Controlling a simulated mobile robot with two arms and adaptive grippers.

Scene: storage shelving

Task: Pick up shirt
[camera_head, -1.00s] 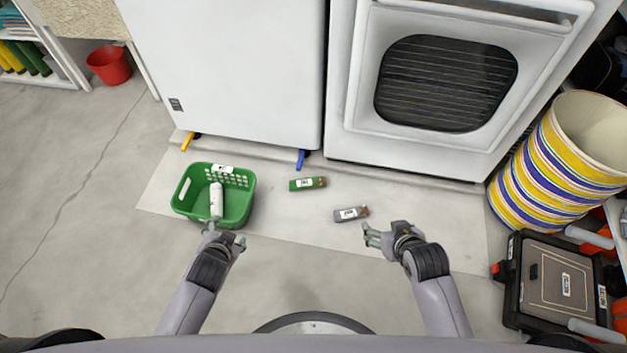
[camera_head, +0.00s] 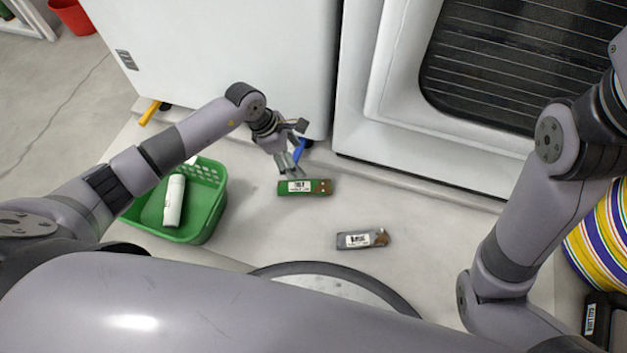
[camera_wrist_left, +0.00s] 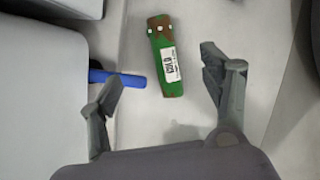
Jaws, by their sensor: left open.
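No shirt can be made out. A small green item with brown ends and a white label (camera_head: 305,187) lies on the floor in front of the white appliances. My left gripper (camera_head: 287,168) is just behind it in the head view, open and empty. In the left wrist view the green item (camera_wrist_left: 164,57) lies between and beyond the two spread fingers (camera_wrist_left: 162,66), apparently not touching them. A similar grey item with a white label (camera_head: 362,239) lies nearer to me on the right. My right arm shows, but its gripper is out of view.
A green basket (camera_head: 213,190) holding a white bottle (camera_head: 174,200) stands left, partly behind my left arm. A blue strip (camera_head: 299,151) sticks out under the appliance (camera_head: 230,60) beside my left gripper. A striped bin (camera_head: 600,235) stands right. Floor around the grey item is clear.

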